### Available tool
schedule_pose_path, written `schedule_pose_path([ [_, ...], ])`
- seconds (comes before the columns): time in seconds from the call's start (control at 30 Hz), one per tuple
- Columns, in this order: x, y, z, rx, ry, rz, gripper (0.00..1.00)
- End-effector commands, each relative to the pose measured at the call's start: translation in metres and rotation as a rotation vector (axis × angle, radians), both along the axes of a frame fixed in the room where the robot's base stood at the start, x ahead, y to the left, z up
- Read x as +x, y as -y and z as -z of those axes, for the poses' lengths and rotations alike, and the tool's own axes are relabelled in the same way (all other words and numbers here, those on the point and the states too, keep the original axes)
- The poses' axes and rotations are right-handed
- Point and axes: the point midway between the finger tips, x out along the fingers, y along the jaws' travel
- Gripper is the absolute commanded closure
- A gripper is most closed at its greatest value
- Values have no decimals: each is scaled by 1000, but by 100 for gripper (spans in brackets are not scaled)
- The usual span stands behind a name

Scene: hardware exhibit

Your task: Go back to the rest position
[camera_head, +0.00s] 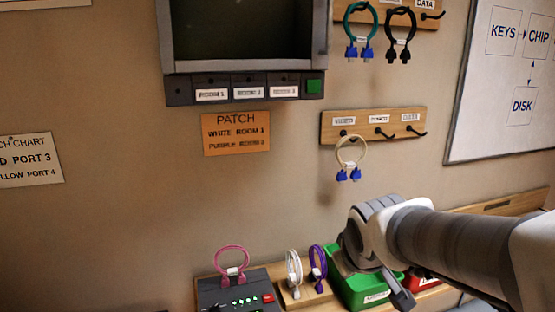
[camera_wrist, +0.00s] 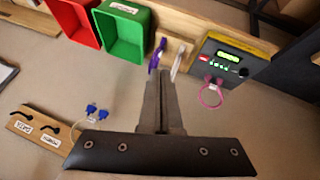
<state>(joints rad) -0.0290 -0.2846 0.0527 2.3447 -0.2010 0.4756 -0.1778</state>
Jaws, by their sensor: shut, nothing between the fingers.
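My gripper (camera_wrist: 165,88) is shut and empty in the wrist view, its fingers together in the middle of the picture. In the head view my arm reaches in from the right, and the gripper end (camera_head: 398,290) points down in front of the green bin (camera_head: 360,290). The fingertips are hard to make out there. The gripper appears apart from the cables, though its exact distance to the bin cannot be told.
A white cable (camera_head: 293,275) and a purple cable (camera_head: 317,268) stand left of the bin, beside a switch box (camera_head: 238,291) with a pink cable (camera_head: 232,262). A red bin (camera_wrist: 72,20) is beside the green one. A cream cable (camera_head: 350,155) hangs from the lower hook board (camera_head: 372,125).

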Motion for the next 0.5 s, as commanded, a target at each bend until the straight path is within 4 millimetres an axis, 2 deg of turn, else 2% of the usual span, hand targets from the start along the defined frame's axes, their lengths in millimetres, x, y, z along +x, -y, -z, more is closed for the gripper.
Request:
schedule_pose_path([
  [0.1, -35, 8, -12, 54, -17, 90, 100],
  [0.3, -94, 13, -20, 160, -60, 223, 100],
  [0.5, -136, 12, -20, 244, -96, 309, 100],
])
